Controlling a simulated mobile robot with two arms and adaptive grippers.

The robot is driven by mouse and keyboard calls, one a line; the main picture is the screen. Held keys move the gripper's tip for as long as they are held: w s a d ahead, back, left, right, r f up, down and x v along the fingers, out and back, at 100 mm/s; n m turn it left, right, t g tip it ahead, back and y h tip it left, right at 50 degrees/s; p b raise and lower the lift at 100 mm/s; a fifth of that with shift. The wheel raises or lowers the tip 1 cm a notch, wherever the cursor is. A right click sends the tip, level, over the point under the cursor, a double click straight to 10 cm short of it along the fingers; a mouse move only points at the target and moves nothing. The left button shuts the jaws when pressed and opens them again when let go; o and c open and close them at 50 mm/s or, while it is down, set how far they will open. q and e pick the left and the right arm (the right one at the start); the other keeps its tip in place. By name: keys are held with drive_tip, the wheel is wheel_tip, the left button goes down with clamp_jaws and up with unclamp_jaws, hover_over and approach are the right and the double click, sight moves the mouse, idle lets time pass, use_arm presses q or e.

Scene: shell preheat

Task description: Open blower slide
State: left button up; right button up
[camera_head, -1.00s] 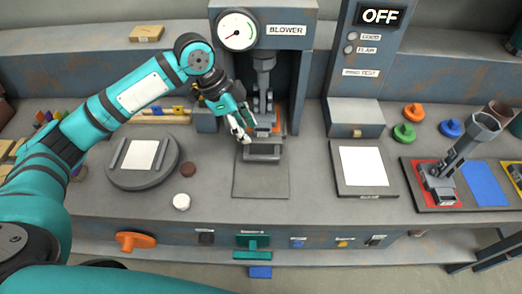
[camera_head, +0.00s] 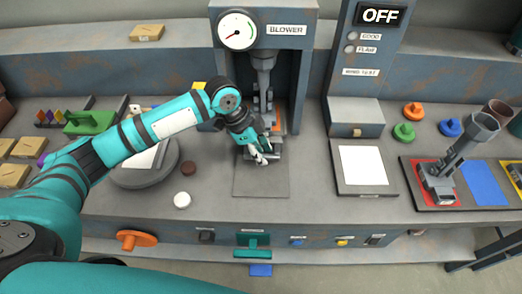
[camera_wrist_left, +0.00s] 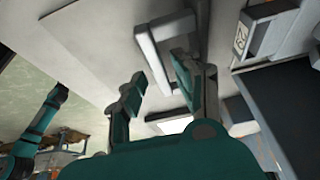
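The blower (camera_head: 263,30) stands at the back centre, with a gauge and a "BLOWER" label on top. The slide's grey handle (camera_head: 247,157) sits at the blower's front opening, partly hidden by my left gripper. In the left wrist view the handle (camera_wrist_left: 152,56) is a pale bar frame just past my fingertips. My left gripper (camera_head: 262,158) is over the handle in the head view. In the wrist view its two fingers (camera_wrist_left: 158,76) are apart, with nothing clearly held between them. I cannot tell whether a finger touches the handle. My right gripper is not in view.
A bare flat plate (camera_head: 261,182) lies in front of the handle. A white pad (camera_head: 363,166) and a tray with a metal funnel tool (camera_head: 455,155) are to the right.

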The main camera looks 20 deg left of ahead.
use_arm(q)
clamp_jaws()
drive_tip(key=shift+s, duration=0.1)
drive_tip(key=shift+s+d+r+p, duration=0.1)
drive_tip(key=shift+s+d+p, duration=0.1)
drive_tip(key=shift+s+p, duration=0.35)
drive_tip(key=s+d+p, duration=0.1)
drive_tip(key=s+p, duration=0.2)
drive_tip(key=s, duration=0.1)
drive_tip(key=s+d+p, duration=0.1)
drive_tip(key=s+p, duration=0.2)
drive_tip(key=s, duration=0.1)
drive_tip(key=s+d+p, duration=0.1)
drive_tip(key=s+p, duration=0.1)
drive_tip(key=s, duration=0.3)
drive_tip(key=shift+d+r+p, duration=0.1)
drive_tip(key=shift+d+p, duration=0.25)
drive_tip(key=shift+p, duration=0.05)
drive_tip(key=shift+s+d+p, duration=0.25)
drive_tip(key=shift+s+p, duration=0.15)
drive_tip(key=shift+s, duration=0.35)
drive_tip(key=shift+o, duration=1)
unclamp_jaws()
